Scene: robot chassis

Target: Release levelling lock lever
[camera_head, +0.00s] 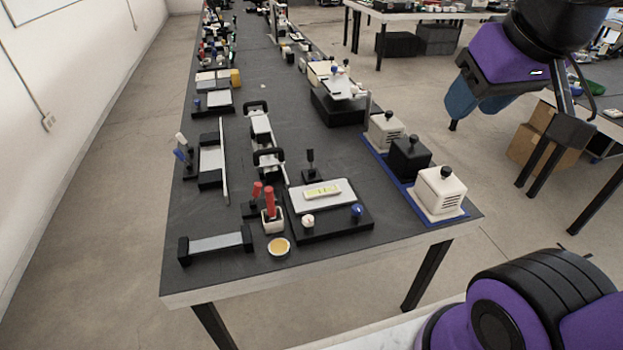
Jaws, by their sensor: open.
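The levelling device has a black base plate (335,226) near the front edge of the dark table. A pale plate (322,194) with a yellow-green bubble vial lies on it. A white knob (308,221) and a blue knob (357,211) stand at its front. An upright black-handled lever (310,165) stands just behind the plate. Two red-handled levers (268,203) stand at its left, one in a white cup-like block. I cannot tell which of these is the lock lever. My gripper (512,122) is open and empty at upper right, well away from the device.
Three knobbed boxes (440,191) stand on a blue tray at right. A grey bar (216,243) with black end blocks lies at front left, beside a small yellow-topped dish (279,246). Handled rails and other fixtures crowd the table behind. A second table with cardboard boxes (535,140) is at right.

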